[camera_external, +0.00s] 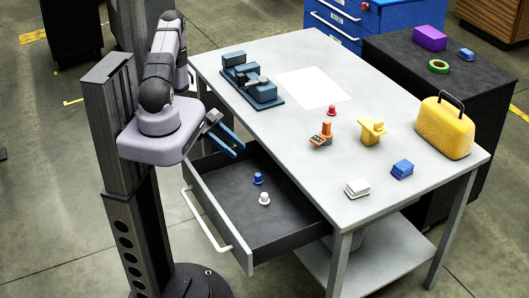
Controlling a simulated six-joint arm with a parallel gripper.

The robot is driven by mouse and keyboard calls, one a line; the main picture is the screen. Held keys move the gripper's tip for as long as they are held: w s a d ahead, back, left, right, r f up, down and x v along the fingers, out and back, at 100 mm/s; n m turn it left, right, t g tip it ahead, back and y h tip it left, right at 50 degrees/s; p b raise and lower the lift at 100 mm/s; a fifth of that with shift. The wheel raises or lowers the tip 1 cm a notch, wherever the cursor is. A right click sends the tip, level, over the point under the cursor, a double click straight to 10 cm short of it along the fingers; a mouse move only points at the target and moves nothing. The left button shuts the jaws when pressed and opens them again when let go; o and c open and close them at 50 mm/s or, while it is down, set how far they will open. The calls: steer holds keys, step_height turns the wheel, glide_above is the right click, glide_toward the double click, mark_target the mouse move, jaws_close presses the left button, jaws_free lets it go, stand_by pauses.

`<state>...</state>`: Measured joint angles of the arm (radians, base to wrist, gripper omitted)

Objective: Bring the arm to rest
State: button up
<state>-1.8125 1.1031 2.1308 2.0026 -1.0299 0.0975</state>
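My arm is folded on its column at the left in the external view. My gripper (231,141) hangs beside the table's left edge, above the back of the open drawer. Its two blue fingers look spread, with nothing seen between them. The grey table (300,148) stands to the right of my gripper. The drawer (285,228) is pulled out and holds a blue peg (258,178) and a white peg (264,198).
On the table are a dark teal jig (250,80), a white sheet (313,86), a red peg (332,110), an orange part (321,133), a yellow part (371,130), a yellow case (444,129), blue blocks (402,169) and white blocks (357,187). A dark cabinet (480,80) stands behind.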

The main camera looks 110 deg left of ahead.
steer(key=shift+s+r, duration=0.1)
steer(key=shift+s, duration=0.15)
stand_by(0.3)
steer(key=w+r+m+g+p, duration=0.1)
steer(key=w+r, duration=0.1)
steer(key=w, duration=0.3)
steer(key=w+r+m+g+y+p, duration=0.1)
steer(key=w+r+g, duration=0.1)
steer(key=w, duration=0.3)
steer(key=w+r+m+g+p, duration=0.1)
steer(key=w+r+g+p, duration=0.1)
steer(key=w, duration=0.3)
steer(key=shift+d, duration=0.1)
steer(key=w+r+y, duration=0.1)
steer(key=w+r+n+g+y+b, duration=0.1)
steer(key=w+r+y, duration=0.1)
steer(key=shift+a+r+n+g, duration=0.1)
steer(key=shift+a+n+g, duration=0.2)
steer(key=shift+g, duration=0.1)
steer(key=s+d+r+n+g+b, duration=0.1)
steer(key=s+d, duration=0.4)
steer(key=d, duration=0.6)
steer(key=s+d+r+n+g+h+b, duration=0.1)
steer(key=s+d+r+n+g+b, duration=0.1)
steer(key=d, duration=1)
steer(key=s+r+n+g, duration=0.1)
steer(key=s+r+g, duration=0.1)
steer(key=s+r, duration=0.1)
steer(key=shift+d+r, duration=0.15)
steer(key=shift+r, duration=0.55)
